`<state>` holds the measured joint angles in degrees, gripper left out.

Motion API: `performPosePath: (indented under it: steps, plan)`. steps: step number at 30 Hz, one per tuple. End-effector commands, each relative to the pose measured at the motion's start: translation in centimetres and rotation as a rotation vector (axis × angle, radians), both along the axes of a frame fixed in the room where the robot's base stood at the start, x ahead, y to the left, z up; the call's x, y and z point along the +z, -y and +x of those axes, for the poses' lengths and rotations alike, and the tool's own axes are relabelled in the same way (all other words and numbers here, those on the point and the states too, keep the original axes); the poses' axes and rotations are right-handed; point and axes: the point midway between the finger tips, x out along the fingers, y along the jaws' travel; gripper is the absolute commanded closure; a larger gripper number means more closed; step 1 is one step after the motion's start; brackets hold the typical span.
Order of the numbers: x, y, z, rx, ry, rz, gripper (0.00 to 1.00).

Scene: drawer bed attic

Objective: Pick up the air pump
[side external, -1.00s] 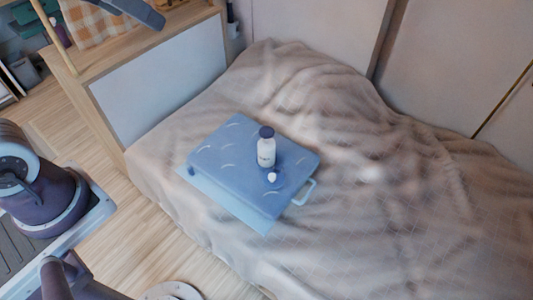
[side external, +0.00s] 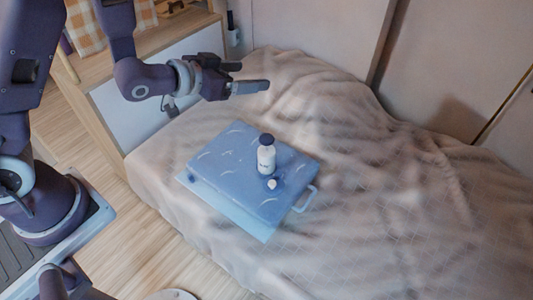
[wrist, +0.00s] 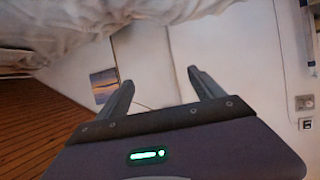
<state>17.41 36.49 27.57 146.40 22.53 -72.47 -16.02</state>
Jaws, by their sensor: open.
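A flat blue case (side external: 225,165) with a side handle lies on the bed in the side external view. On it stands a white bottle (side external: 266,158) with a dark cap. Beside the bottle's base is a small dark blue item with a white tip (side external: 272,184). I cannot tell for sure which of these is the air pump. My gripper (side external: 250,77) is open and empty, above the bed behind the case and clear of everything on it.
A rumpled beige blanket covers the bed (side external: 400,220), rising in a mound at the back. A wooden headboard shelf with a white panel (side external: 125,105) stands at the left. The wall (side external: 310,35) is close behind. The blanket right of the case is clear.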

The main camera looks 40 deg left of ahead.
Motion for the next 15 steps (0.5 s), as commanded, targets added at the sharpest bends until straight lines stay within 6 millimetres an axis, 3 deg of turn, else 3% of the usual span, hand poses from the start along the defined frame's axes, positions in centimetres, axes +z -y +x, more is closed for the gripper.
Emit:
performPosePath:
  steps: [3, 10, 15]
  plan:
    - [-3.9, -0.2, -0.2, 0.005, -0.011, -0.001, 0.23]
    - [-6.1, -0.3, 0.0, 0.011, -0.001, -0.011, 0.23]
    - [-12.6, 0.0, -0.2, 0.000, -0.005, -0.001, 0.23]
